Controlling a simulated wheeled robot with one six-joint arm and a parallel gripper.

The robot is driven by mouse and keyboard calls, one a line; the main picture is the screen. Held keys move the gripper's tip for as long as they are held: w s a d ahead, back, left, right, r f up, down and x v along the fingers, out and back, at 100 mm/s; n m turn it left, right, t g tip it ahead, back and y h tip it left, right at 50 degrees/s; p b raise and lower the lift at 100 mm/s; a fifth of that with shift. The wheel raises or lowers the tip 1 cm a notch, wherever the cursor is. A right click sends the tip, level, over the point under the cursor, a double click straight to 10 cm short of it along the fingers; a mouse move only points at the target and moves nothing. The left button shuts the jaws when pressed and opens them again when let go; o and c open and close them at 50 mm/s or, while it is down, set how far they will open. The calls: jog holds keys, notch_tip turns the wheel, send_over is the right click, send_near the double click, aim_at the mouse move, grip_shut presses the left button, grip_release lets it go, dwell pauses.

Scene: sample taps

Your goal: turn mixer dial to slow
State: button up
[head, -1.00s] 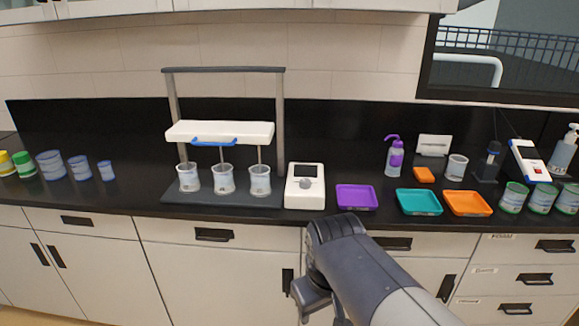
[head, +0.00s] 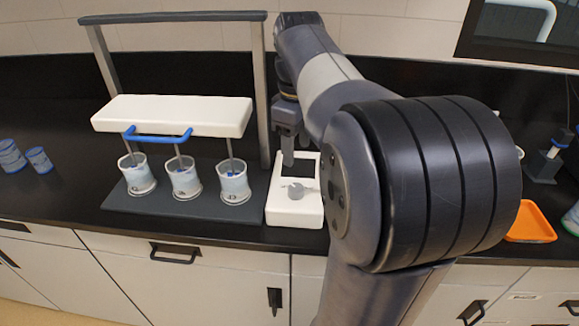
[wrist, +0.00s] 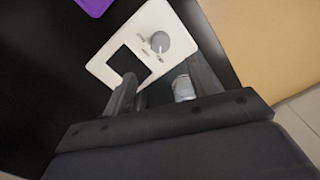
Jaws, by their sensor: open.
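The mixer's control box is a white box (head: 284,212) with a dark screen (head: 299,167) and a grey dial (head: 297,191) on its top. It stands on the black counter just right of the mixer stand. In the wrist view the dial (wrist: 160,42) sits beyond my fingertips, with small markings around it that I cannot read. My gripper (head: 290,150) points down above the back part of the box, near the screen. Its fingers (wrist: 160,85) are apart with nothing between them, and they are not touching the dial.
A purple tray (wrist: 92,5) lies beside the box. An orange tray (head: 530,223) shows at right.

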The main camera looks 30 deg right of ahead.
aim_at(296, 188)
notch_tip(296, 188, down, 11)
jog(key=shift+s+r+b, duration=0.1)
jog(key=shift+r+b, duration=0.05)
jog(key=shift+b, duration=0.5)
jog(key=shift+c, duration=0.2)
jog(key=c, duration=0.9)
